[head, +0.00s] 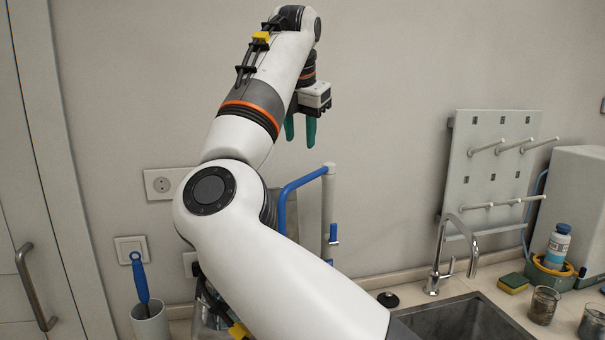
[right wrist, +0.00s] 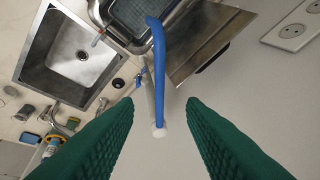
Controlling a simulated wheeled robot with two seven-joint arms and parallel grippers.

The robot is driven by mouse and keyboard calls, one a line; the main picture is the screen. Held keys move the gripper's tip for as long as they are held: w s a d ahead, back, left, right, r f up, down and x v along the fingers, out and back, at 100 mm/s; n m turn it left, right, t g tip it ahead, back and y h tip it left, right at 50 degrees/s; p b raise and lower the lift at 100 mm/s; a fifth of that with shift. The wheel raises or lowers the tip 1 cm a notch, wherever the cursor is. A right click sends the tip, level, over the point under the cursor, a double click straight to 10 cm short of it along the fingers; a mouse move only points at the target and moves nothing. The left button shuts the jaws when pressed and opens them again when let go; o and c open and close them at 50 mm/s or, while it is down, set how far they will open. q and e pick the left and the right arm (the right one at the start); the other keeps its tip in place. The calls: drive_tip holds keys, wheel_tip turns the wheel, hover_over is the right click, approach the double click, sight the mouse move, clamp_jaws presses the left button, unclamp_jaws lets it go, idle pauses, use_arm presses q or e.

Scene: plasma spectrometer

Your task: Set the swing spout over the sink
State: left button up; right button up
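The swing spout is a bent blue tube (head: 296,186) on top of a pale upright post (head: 331,205), behind my right arm. In the head view it runs left from the post and bends down, away from the sink (head: 465,320) at the lower right. The right wrist view shows the blue tube (right wrist: 158,75) between my finger lines, with the steel sink (right wrist: 75,50) off to its left. My right gripper (head: 300,138) is open, green fingers pointing down, above the tube and apart from it. The tube's lower end is hidden in the head view. My left gripper is not seen.
A chrome tap (head: 439,262) stands behind the sink. A pegboard (head: 490,165) hangs on the wall above it. Glass beakers (head: 543,305), a sponge (head: 513,283) and a bottle (head: 557,246) stand at the right. A cup with a blue brush (head: 141,284) stands at the left.

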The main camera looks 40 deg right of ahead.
sight(303, 178)
drive_tip(key=p+x, duration=0.1)
drive_tip(key=x, duration=0.9)
drive_tip(key=shift+d+f, duration=0.1)
drive_tip(key=shift+f, duration=0.1)
clamp_jaws()
